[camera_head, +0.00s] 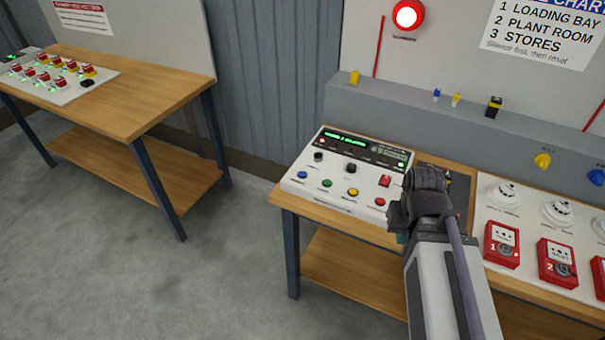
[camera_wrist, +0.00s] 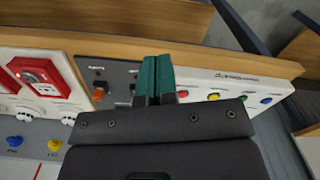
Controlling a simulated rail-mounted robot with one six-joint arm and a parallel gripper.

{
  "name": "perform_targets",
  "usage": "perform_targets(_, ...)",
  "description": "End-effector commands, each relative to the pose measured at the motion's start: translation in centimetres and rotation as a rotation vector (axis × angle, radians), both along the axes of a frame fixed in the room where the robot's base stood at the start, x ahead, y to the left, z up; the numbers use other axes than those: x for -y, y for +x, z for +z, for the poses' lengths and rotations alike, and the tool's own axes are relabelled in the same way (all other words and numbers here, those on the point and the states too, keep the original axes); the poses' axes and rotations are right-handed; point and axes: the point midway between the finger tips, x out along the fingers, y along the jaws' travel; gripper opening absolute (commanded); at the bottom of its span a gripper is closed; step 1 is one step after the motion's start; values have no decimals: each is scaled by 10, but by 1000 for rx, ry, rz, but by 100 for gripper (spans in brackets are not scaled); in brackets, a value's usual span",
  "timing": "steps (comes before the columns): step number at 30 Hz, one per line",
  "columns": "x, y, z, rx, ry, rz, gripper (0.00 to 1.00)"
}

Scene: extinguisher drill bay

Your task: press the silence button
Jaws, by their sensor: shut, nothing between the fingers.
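The white control panel (camera_head: 310,192) stands on the right bench with a lit green display (camera_head: 358,143). Its front row has a blue button (camera_head: 302,175), a green button (camera_head: 327,183), a yellow button (camera_head: 352,192) and a red button (camera_head: 380,202). Their labels are too small to read, so I cannot tell which is silence. My gripper (camera_wrist: 154,72) is shut and empty, its teal fingertips together. In the wrist view it is beside the red button (camera_wrist: 183,94), over the border between the panel and a dark plate (camera_wrist: 120,78). My arm hides part of that plate in the head view.
A red beacon (camera_head: 408,15) glows on the wall board above a grey ledge (camera_head: 395,105). Red call points (camera_head: 502,245) and white detectors (camera_head: 505,193) stand right of my arm. Another bench (camera_head: 150,90) is at the left, with open floor between.

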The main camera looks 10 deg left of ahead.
Motion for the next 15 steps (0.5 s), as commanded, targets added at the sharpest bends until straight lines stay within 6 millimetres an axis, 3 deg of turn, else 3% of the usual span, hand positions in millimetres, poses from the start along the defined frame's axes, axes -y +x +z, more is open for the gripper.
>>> perform_targets(5,-42,15,-11,1,-4,100,0)
perform_targets(15,-162,134,-23,216,-161,363,0)
